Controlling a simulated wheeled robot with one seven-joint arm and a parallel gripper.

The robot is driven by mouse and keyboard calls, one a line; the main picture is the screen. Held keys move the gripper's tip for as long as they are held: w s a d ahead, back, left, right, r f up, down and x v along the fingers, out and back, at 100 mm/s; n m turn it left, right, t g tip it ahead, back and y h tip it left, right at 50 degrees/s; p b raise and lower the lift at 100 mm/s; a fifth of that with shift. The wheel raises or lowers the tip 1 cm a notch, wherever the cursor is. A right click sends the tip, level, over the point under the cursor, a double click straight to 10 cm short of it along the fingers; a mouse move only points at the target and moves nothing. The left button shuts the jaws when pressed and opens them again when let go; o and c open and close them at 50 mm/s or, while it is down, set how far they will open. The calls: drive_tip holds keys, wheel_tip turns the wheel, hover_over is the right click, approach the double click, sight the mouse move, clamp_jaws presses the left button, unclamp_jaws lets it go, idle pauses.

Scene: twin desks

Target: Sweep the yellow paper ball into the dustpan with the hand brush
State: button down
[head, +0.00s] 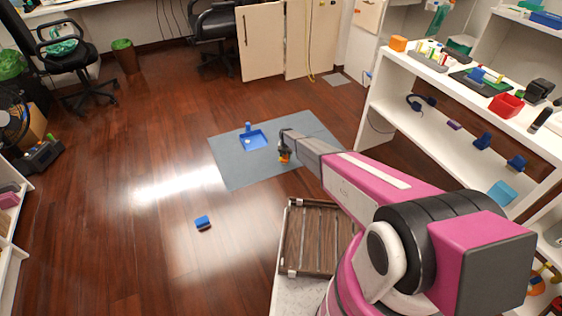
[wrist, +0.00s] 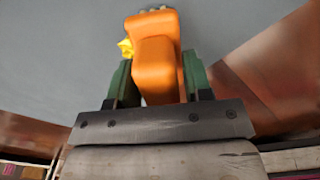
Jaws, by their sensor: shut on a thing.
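My gripper (wrist: 158,78) is shut on the orange hand brush (wrist: 156,62), which stands between its green fingers in the wrist view. The yellow paper ball (wrist: 126,47) peeks out just left of the brush, partly hidden behind it; I cannot tell whether they touch. In the head view, my gripper (head: 285,150) is low over the grey mat (head: 232,172), with a small orange and yellow patch at its tip. The blue dustpan (head: 253,140) lies on the mat to the left of my gripper, its handle pointing away.
A blue block-like object (head: 203,222) lies on the wooden floor in front of the mat. A white shelf unit (head: 430,131) with several objects stands at the right. A waste bin (head: 125,56) and office chairs stand at the back. The floor left of the mat is clear.

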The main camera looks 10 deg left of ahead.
drive_tip(key=shift+a, duration=0.2)
drive_tip(key=shift+w+a, duration=0.2)
drive_tip(key=shift+a, duration=1.25)
drive_tip(key=shift+a, duration=0.1)
drive_tip(key=shift+w+a, duration=0.2)
drive_tip(key=shift+a, duration=1.15)
drive_tip(key=shift+a, duration=0.1)
drive_tip(key=shift+w+a, duration=0.2)
drive_tip(key=shift+a, duration=1.2)
drive_tip(key=shift+a+f, duration=0.1)
drive_tip(key=shift+a, duration=0.05)
drive_tip(key=shift+w+a, duration=0.15)
drive_tip(key=shift+a, duration=1.2)
drive_tip(key=shift+a, duration=0.1)
